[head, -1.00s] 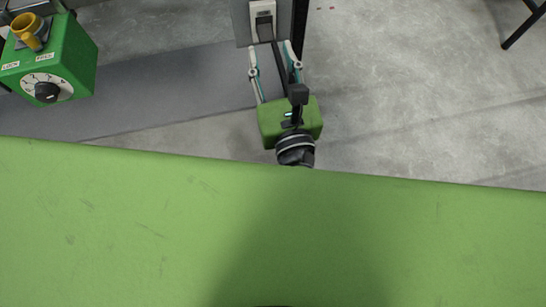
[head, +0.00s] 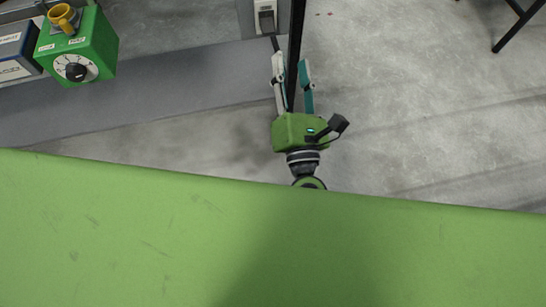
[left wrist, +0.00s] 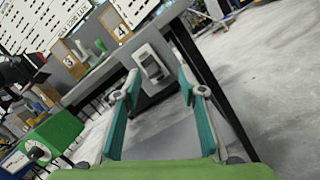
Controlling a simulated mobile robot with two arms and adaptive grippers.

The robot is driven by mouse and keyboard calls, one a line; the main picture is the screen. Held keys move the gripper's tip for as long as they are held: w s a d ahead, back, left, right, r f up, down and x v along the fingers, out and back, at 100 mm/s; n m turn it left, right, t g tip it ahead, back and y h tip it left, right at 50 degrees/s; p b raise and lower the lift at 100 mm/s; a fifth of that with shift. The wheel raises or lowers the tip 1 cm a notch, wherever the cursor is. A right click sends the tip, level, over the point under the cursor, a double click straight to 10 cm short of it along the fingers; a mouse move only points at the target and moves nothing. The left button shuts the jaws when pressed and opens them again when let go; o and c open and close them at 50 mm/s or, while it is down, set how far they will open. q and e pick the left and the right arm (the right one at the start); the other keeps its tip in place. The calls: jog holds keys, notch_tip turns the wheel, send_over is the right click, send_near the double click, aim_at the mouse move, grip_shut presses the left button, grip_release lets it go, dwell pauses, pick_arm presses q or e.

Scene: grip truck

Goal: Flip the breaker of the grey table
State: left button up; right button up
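The breaker (head: 266,18) is a pale box with a dark switch, at the top of the head view. In the left wrist view the breaker (left wrist: 152,66) sits on the side of the grey table (left wrist: 95,82), seen between my fingers. My left gripper (head: 291,64) is open and empty, its two teal-and-white fingers apart. In the head view its tips are below and slightly right of the breaker, and I see no contact. The open fingers also show in the left wrist view (left wrist: 160,86). The switch's exact position is too small to tell. My right gripper is not in view.
A black table leg (head: 296,30) stands close beside the left fingers. A green box with a dial (head: 92,42) is at upper left, next to a blue box (head: 15,58). Open concrete floor (head: 410,90) lies to the right.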

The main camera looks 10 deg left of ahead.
pick_arm(q)
jog(key=d+f+m+g+h+p, duration=0.1)
jog(key=d+f+m+h+p, duration=0.2)
jog(key=f+m+h+p, duration=0.8)
jog(key=s+a+f+m+g, duration=0.2)
jog(key=f+m, duration=0.3)
jog(key=f, duration=0.1)
jog(key=s+a+f+m+g+y+p, duration=0.1)
jog(key=s+a+f+m+g, duration=0.1)
jog(key=f+m, duration=0.3)
jog(key=s+a+f+m+g+y, duration=0.1)
jog(key=s+f+m+g, duration=0.2)
jog(key=f+m, duration=0.3)
notch_tip(320, 180, down, 2)
jog(key=shift+s+a+f+g, duration=0.1)
jog(key=shift+s+a+g, duration=0.25)
jog(key=shift+s, duration=0.4)
